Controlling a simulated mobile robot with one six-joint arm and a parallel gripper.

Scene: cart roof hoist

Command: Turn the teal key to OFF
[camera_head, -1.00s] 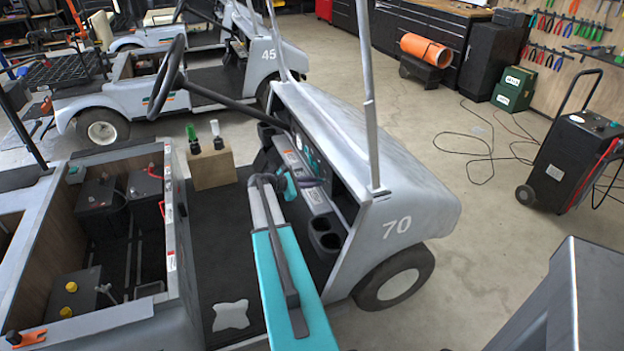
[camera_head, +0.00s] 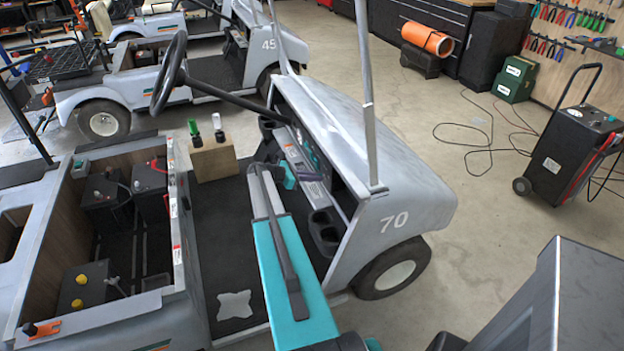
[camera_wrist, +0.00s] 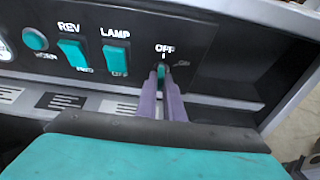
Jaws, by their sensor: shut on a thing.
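The teal key (camera_wrist: 161,72) sits on the dark dash panel, below the white OFF label (camera_wrist: 165,48) and its small tick mark. The key stands about upright in the wrist view, in line with the tick. The purple fingers of my gripper (camera_wrist: 160,78) are shut on it from both sides, hiding part of it. A faint label right of the key is too dim to read. In the head view my gripper (camera_head: 308,174) reaches into the dash of cart 70 (camera_head: 395,225); the key is too small to make out there.
Teal LAMP (camera_wrist: 117,58) and REV (camera_wrist: 74,53) rocker switches and a round teal button (camera_wrist: 35,39) lie left of the key. The steering wheel (camera_head: 168,75) and its column stand close by. A roof post (camera_head: 367,100) rises beside the dash.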

